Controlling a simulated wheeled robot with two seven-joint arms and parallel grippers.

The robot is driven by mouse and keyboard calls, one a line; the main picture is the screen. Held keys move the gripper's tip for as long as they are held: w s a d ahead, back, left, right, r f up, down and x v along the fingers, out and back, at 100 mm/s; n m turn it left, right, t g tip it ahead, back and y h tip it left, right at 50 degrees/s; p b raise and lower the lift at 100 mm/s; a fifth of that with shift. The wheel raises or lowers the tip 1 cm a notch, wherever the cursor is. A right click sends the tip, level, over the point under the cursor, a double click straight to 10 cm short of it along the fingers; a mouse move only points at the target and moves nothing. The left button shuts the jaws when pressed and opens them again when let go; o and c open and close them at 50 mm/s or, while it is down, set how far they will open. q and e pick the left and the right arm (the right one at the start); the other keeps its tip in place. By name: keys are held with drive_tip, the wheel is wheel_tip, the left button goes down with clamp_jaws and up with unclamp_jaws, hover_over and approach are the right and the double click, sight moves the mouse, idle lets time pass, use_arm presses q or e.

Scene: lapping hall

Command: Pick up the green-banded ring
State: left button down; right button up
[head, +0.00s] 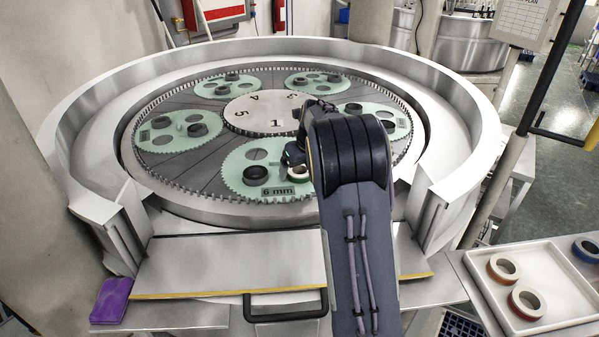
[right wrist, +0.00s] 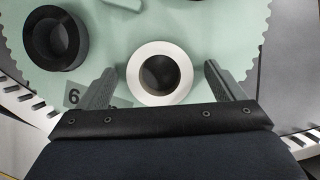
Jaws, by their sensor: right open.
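A white-faced ring (head: 297,177) lies flat on the nearest green toothed carrier (head: 236,180), partly hidden by my right arm in the head view. In the right wrist view, the ring (right wrist: 136,76) shows its pale top face and dark bore; its side band is too hidden for me to be sure of its colour. My right gripper (right wrist: 158,72) is open, with one finger on each side of the ring and a gap on both sides. In the head view, the right gripper (head: 294,156) is mostly covered by its own wrist. My left gripper is out of view.
A black ring (head: 245,172) lies left on the same carrier and shows in the right wrist view (right wrist: 40,52). Other carriers holding dark rings surround the numbered centre plate (head: 250,122). A high metal rim (head: 80,150) encloses the machine. A white tray (head: 552,268) holds several banded rings.

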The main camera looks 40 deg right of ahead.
drive_tip(key=c, duration=1.2)
